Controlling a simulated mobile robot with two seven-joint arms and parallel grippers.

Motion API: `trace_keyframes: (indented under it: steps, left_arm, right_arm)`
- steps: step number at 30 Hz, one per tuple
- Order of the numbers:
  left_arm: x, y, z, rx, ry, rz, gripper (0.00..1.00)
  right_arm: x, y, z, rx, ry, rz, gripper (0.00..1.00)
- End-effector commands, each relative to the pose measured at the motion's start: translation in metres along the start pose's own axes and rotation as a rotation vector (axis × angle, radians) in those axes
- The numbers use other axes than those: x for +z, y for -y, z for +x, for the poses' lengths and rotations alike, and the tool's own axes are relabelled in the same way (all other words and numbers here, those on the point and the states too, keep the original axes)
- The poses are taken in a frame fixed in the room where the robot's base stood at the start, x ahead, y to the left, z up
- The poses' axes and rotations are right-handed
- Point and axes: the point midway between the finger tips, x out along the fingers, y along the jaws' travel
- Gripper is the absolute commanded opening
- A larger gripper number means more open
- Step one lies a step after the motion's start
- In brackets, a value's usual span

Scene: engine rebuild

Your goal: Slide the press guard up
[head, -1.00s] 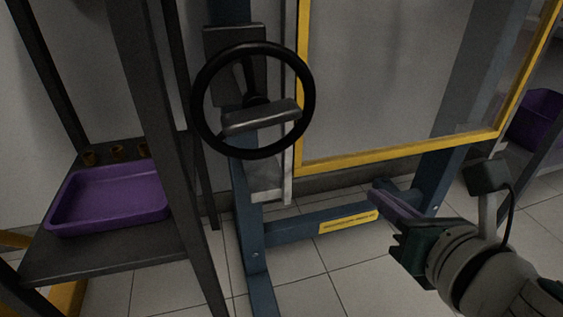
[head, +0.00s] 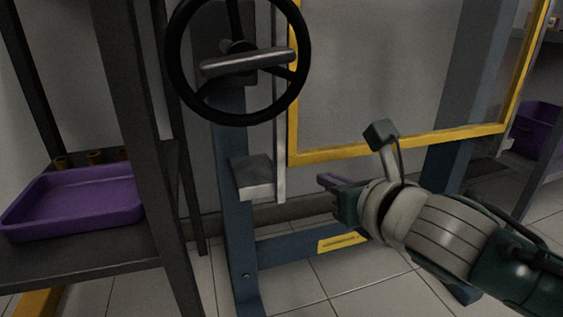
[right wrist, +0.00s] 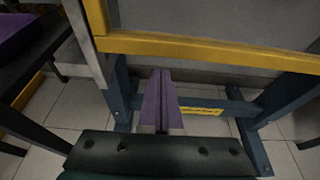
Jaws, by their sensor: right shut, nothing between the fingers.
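The press guard is a clear panel in a yellow frame (head: 365,150), standing in front of the blue press frame (head: 230,215). Its lower yellow bar also crosses the upper part of the right wrist view (right wrist: 200,48). My right gripper (head: 325,182) is shut and empty, just below the lower bar near its left end. In the right wrist view its purple fingers (right wrist: 160,95) lie together and point toward the space under the bar. I cannot tell if they touch the guard. My left gripper is not in view.
A black handwheel (head: 178,85) with a grey bar handle (head: 248,61) is left of the guard. A dark shelf on the left holds a purple tray (head: 75,205) and several small brown cylinders (head: 95,157). A purple bin (head: 535,130) stands at the far right.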

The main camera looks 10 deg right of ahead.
Motion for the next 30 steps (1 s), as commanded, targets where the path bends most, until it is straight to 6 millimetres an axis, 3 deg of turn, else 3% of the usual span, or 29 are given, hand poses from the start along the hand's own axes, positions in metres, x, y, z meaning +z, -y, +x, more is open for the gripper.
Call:
trace_keyframes:
  steps: [6, 20, 26, 30]
  left_arm:
    - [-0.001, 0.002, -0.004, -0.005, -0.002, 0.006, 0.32]
    - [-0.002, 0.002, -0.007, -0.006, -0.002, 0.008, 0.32]
    - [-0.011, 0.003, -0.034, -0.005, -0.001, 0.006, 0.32]
    - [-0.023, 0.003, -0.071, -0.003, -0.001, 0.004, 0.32]
  right_arm:
    - [0.018, 0.000, -0.007, 0.000, -0.001, 0.000, 0.00]
    - [0.023, 0.000, -0.009, -0.001, -0.002, 0.000, 0.00]
    - [0.048, 0.001, -0.017, -0.001, -0.001, -0.002, 0.00]
    - [0.081, 0.001, -0.029, 0.000, 0.001, -0.003, 0.00]
